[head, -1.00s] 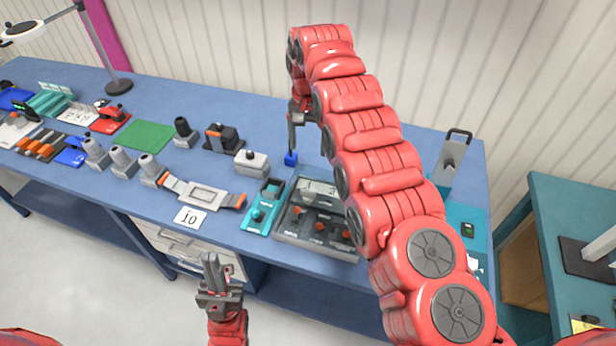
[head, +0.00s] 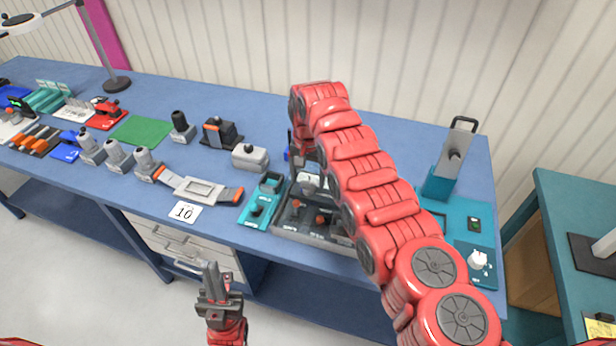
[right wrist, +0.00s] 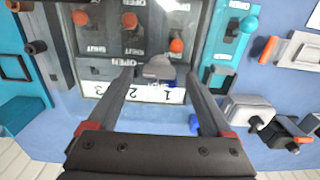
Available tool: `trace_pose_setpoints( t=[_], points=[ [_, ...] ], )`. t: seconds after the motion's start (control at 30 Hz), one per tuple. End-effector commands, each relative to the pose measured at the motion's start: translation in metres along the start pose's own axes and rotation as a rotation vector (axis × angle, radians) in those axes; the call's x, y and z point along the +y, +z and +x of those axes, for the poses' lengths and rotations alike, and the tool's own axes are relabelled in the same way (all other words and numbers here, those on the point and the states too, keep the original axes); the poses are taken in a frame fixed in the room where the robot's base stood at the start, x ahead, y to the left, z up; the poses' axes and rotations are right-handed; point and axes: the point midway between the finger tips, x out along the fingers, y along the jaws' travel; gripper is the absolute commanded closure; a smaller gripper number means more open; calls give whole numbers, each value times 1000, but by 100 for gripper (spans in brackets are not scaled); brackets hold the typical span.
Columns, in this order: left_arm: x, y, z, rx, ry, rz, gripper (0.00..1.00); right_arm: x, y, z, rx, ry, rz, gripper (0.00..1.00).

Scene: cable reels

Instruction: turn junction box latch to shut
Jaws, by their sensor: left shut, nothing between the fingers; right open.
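The junction box (head: 285,222) is a grey case near the front edge of the blue bench in the head view, partly hidden by my right arm. The right wrist view shows its clear front, with several orange knobs over OPEN and SHUT labels. A grey latch (right wrist: 158,68) sits at its edge by an OPEN label, above a white number strip (right wrist: 150,95). My right gripper (head: 312,182) is over the back of the box. Its open fingers (right wrist: 160,76) stand on either side of the latch; contact cannot be told. My left gripper (head: 213,280) is shut and empty, in front of the bench.
A teal device (head: 262,200) stands close left of the box, and a grey switch block (head: 250,157) behind it. A grey strap-like piece (head: 198,188) lies left.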

Motion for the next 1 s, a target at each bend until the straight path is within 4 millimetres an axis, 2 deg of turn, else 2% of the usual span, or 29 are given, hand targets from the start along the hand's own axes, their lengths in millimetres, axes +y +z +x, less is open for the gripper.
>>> trace_pose_setpoints(
  t=[0.13, 0.43, 0.9, 1.0],
  points=[
    [0, -1, 3, 0, 0, 0, 100, 1, 1, 11, -2, 3, 0, 16],
    [0, 0, 3, 0, 0, 0, 100, 0, 0, 14, 1, 0, 0, 16],
    [0, -1, 3, 0, 0, 0, 100, 0, 0, 13, 1, 0, 0, 100],
    [0, 0, 2, 0, 0, 0, 100, 0, 0, 13, 1, 0, -2, 100]
  ],
)
